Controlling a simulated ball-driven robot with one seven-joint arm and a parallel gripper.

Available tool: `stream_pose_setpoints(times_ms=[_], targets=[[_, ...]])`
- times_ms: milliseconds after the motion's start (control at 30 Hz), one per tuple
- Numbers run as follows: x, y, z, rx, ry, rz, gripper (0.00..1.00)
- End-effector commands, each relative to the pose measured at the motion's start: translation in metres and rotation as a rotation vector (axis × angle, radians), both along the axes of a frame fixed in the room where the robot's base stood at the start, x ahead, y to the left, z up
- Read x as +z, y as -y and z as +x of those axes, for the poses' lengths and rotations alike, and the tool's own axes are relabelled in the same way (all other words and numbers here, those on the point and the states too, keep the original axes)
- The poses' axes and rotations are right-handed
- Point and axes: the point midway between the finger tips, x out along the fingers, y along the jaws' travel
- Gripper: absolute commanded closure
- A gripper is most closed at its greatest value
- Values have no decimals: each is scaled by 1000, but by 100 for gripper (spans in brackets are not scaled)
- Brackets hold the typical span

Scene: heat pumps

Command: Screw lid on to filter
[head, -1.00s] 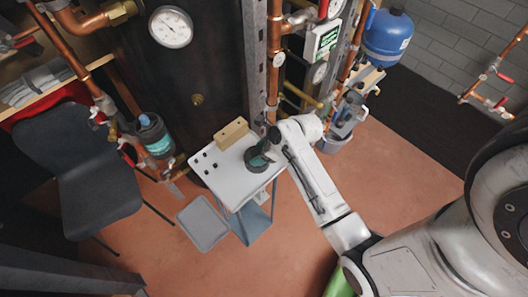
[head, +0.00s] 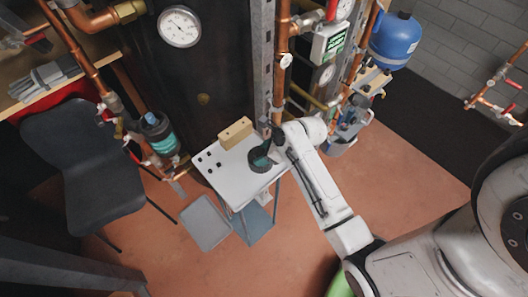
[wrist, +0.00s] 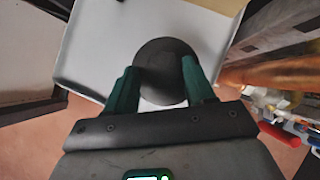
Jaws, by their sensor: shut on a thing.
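A round dark lid (wrist: 165,68) is at the white table (wrist: 92,62) in the wrist view. My gripper (wrist: 160,82) has its green fingers on either side of the lid and is shut on it. In the head view my gripper (head: 263,155) is over the right part of the white tabletop (head: 228,178), with the dark lid (head: 258,166) below it. I cannot tell whether the lid touches the top. A dark canister with a teal band (head: 158,137), possibly the filter, is on the copper pipework left of the table. Its upper end is partly unclear.
A wooden block (head: 235,132) stands at the table's back edge, with small black pieces (head: 210,160) to its left. A dark chair (head: 90,165) stands left. Copper pipes and a metal post (head: 262,65) rise behind the table. Open floor (head: 290,255) lies in front.

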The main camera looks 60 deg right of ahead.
Motion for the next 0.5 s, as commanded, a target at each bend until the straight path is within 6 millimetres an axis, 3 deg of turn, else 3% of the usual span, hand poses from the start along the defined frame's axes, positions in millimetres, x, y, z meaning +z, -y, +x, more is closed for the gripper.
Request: stream_pose_setpoints(times_ms=[33, 167, 233, 500], targets=[[-12, -3, -8, 3, -28, 7, 83], [-3, -3, -8, 2, -28, 7, 84], [2, -2, -8, 1, -28, 7, 100], [23, -1, -6, -2, -21, 7, 100]])
